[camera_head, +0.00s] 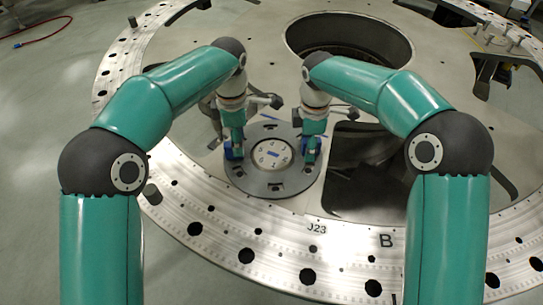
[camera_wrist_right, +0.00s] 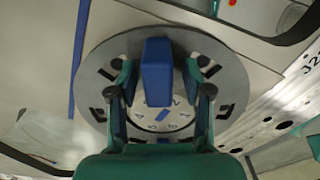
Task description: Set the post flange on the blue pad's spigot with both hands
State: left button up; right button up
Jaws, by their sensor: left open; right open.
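The post flange (camera_head: 272,187) is a flat grey ring with dark slots and a pale, marked centre, lying on the turret plate. Two blue upright grips stand on its left and right sides; the right one (camera_wrist_right: 157,72) is large in the right wrist view. My left gripper (camera_head: 233,147) is open and low at the left blue grip. My right gripper (camera_head: 310,148) is open at the right grip; in the right wrist view its fingers (camera_wrist_right: 160,92) stand on either side of the blue block. I cannot make out a separate blue pad or its spigot.
The turret plate (camera_head: 340,262) has a pale rim with several dark holes. A large round opening (camera_head: 348,40) lies behind the flange, and a dark cutout (camera_head: 358,165) lies to its right. A blue strip (camera_wrist_right: 78,65) runs beside the flange in the right wrist view.

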pick_arm(q)
notch_tip(320, 180, up, 8)
jog(key=shift+f, duration=0.1)
jog(key=shift+r, duration=0.2)
pick_arm(e)
jog(key=shift+r, duration=0.55)
notch_tip(320, 180, up, 11)
jog(key=shift+f, duration=0.1)
pick_arm(q)
notch_tip(320, 180, up, 8)
jog(key=p, duration=0.9)
pick_arm(e)
notch_tip(320, 180, up, 9)
